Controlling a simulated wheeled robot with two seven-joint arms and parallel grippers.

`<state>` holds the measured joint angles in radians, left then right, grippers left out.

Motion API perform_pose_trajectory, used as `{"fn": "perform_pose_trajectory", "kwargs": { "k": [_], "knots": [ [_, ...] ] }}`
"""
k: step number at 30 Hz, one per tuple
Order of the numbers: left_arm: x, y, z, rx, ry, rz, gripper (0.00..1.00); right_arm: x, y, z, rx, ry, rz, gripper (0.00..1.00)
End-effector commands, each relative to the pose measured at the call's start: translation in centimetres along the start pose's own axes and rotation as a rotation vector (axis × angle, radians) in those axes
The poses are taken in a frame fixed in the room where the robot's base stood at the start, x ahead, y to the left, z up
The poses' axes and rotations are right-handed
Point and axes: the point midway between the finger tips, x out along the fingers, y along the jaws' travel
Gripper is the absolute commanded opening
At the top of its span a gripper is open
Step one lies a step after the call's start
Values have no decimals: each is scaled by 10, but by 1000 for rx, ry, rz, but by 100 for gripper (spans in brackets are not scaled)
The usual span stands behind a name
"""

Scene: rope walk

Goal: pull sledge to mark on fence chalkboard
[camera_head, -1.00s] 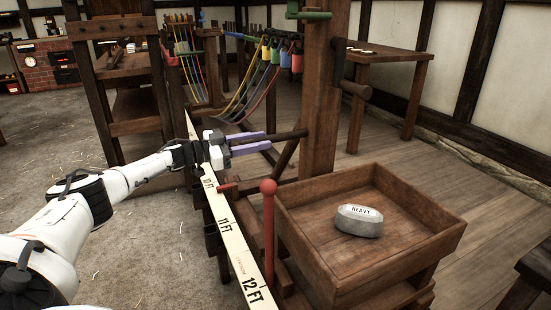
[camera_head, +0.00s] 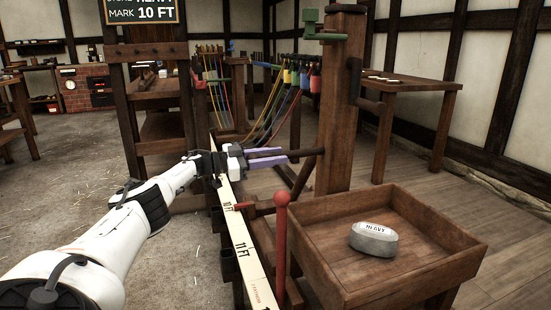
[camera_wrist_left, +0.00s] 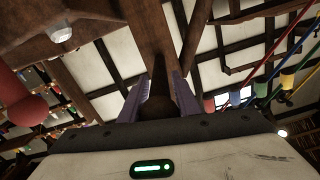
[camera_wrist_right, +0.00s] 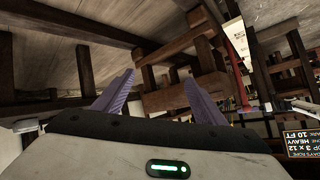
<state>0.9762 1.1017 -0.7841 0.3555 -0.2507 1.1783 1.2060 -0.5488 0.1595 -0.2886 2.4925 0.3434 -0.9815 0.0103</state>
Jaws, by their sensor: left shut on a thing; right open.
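The sledge is a wooden frame with a thick post (camera_head: 341,110) and an open tray (camera_head: 310,250) holding a grey weight (camera_head: 373,240) marked HEAVY. My left gripper (camera_head: 284,156) is shut on the sledge's dark wooden bar (camera_head: 305,154); the bar also shows between its fingers in the left wrist view (camera_wrist_left: 167,85). A red pointer (camera_head: 243,206) reaches the white measuring tape (camera_head: 253,272) just on the near side of the 10 FT label. The chalkboard (camera_head: 142,12), cut by the top edge, reads HEAVY, MARK 10 FT. My right gripper (camera_wrist_right: 157,95) is open and empty.
A red-knobbed post (camera_head: 281,235) stands between tape and tray. Coloured ropes (camera_head: 283,105) hang behind the bar. A wooden rack (camera_head: 125,105) stands at the tape's far end, and a table (camera_head: 420,88) at the back right. Floor left of the tape is clear.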

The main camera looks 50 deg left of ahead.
Motion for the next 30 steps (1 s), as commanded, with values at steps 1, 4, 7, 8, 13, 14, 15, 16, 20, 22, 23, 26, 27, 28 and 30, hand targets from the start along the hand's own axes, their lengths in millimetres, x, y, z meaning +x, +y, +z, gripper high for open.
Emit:
{"fn": "perform_pose_trajectory", "kwargs": {
  "k": [1, 4, 7, 8, 13, 14, 15, 16, 20, 22, 23, 26, 27, 28, 30],
  "knots": [
    [-1, -4, -2, 0, 3, -11, 0, 0, 0, 0, 0, 1, 0, 65],
    [-1, -3, -2, 0, 3, -11, 31, -1, 0, -1, -1, 2, -1, 65],
    [-1, -3, -2, 1, 3, -9, 39, -1, -1, -1, -1, 3, -1, 65],
    [-1, -2, -2, 1, 2, -8, 39, -1, -1, -1, -1, 3, -1, 65],
    [0, -1, -1, 0, 1, -4, 39, -1, -1, -1, -1, 3, -1, 65],
    [0, -1, -1, 0, 0, -4, 39, -1, -1, -1, -1, 3, -1, 65],
    [-1, -1, 0, 0, 0, -3, 39, -1, -1, -2, -2, 3, -1, 65],
    [-2, -1, 0, 0, -1, -3, 39, -2, -1, -3, -2, 3, 0, 65],
    [-13, -1, -1, -1, -3, -2, 39, -4, -1, -5, -8, -7, 10, 65],
    [-22, -2, -2, 0, -5, -3, 39, -4, 2, -3, -13, -25, 22, 65],
    [-27, -1, -3, 0, -6, -3, 39, -4, 4, -1, -16, -35, 29, 65],
    [-44, -2, -2, 0, -7, -3, 39, -2, 10, 8, -23, -72, 50, 65],
    [-51, -1, -3, 0, -5, -3, 39, -1, 12, 11, -25, -85, 58, 65],
    [-56, -1, -3, 0, -6, -3, 39, -1, 14, 13, -28, -95, 65, 65],
    [-68, -2, -2, -1, -5, -5, 39, 0, 18, 17, -34, -115, 78, 65]
  ]
}}
